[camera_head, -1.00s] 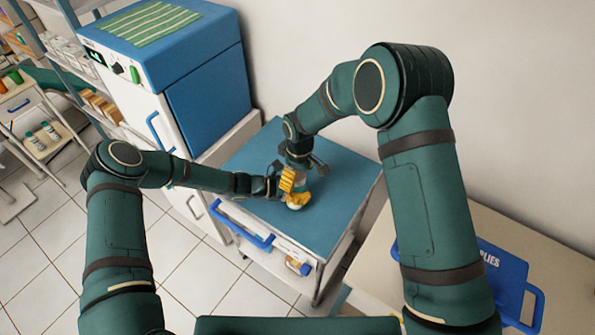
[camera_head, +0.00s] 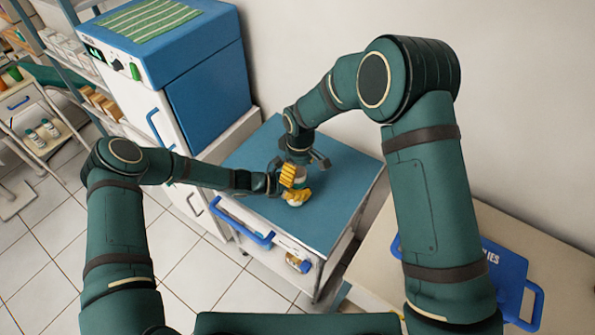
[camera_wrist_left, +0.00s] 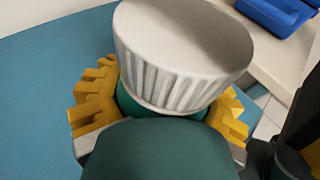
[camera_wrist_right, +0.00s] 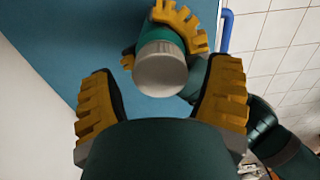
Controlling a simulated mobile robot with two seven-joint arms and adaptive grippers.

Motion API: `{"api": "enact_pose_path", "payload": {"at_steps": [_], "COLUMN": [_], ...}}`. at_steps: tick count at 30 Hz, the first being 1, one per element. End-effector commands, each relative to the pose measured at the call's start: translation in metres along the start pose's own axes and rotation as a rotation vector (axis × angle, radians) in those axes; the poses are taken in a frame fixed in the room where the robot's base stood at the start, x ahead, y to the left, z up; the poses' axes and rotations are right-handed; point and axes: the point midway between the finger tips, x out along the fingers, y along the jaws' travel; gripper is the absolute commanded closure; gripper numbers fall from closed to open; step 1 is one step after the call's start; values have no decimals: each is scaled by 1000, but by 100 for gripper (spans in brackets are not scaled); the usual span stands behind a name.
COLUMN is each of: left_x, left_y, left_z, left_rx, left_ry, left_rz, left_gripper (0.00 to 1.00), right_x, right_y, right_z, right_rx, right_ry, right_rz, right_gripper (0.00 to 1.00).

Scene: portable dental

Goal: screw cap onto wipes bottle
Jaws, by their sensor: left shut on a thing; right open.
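The wipes bottle (camera_wrist_left: 130,104) has a green body. My left gripper (camera_head: 295,186) is shut on it over the blue top, its yellow finger pads on both sides. The white ribbed cap (camera_wrist_left: 182,50) sits at the bottle's end, against the green body; how tightly it is screwed cannot be told. It also shows in the right wrist view (camera_wrist_right: 160,72). My right gripper (camera_wrist_right: 164,66) is open, its yellow fingers on either side of the cap with gaps; whether they reach its depth is unclear. In the head view the hands hide most of the bottle.
The blue cart top (camera_head: 330,192) is otherwise clear around the hands. A white and blue cabinet (camera_head: 208,100) stands to the left, a wall behind. A table with a blue supplies tray (camera_head: 505,275) is at the lower right.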

Motion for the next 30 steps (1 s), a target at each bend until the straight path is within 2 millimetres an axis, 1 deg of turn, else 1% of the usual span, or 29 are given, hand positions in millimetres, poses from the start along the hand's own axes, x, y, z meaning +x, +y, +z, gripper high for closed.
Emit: {"api": "enact_pose_path", "payload": {"at_steps": [3, 7, 10, 15, 16, 17, 18, 26, 29, 30], "left_x": [0, 0, 0, 0, 0, 0, 0, 0, 0, 0], "left_y": [0, 0, 0, 0, 0, 0, 0, 0, 0, 0], "left_z": [0, 0, 0, 0, 0, 0, 0, 0, 0, 0], "left_rx": [0, 0, 0, 0, 0, 0, 0, 0, 0, 0], "left_ry": [0, 0, 0, 0, 0, 0, 0, 0, 0, 0], "left_rz": [0, 0, 0, 0, 0, 0, 0, 0, 0, 0], "left_gripper": [100, 100, 100, 100, 100, 100, 100, 100, 100, 100], "right_x": [-16, -32, -36, -35, -35, -35, -35, -37, -44, -50], "right_y": [0, 0, 0, 0, 0, 0, 0, 0, 0, 0], "right_z": [0, 0, 0, 0, 0, 0, 0, 0, -1, -1], "right_rx": [0, 0, 0, -1, -1, -1, -1, 0, -1, -1], "right_ry": [3, 3, 1, 0, 0, 0, 1, 1, 3, 4], "right_rz": [2, 1, 0, 0, 0, 0, 0, 1, 1, 2], "right_gripper": [21, 21, 21, 21, 14, 3, 0, 0, 0, 0]}}
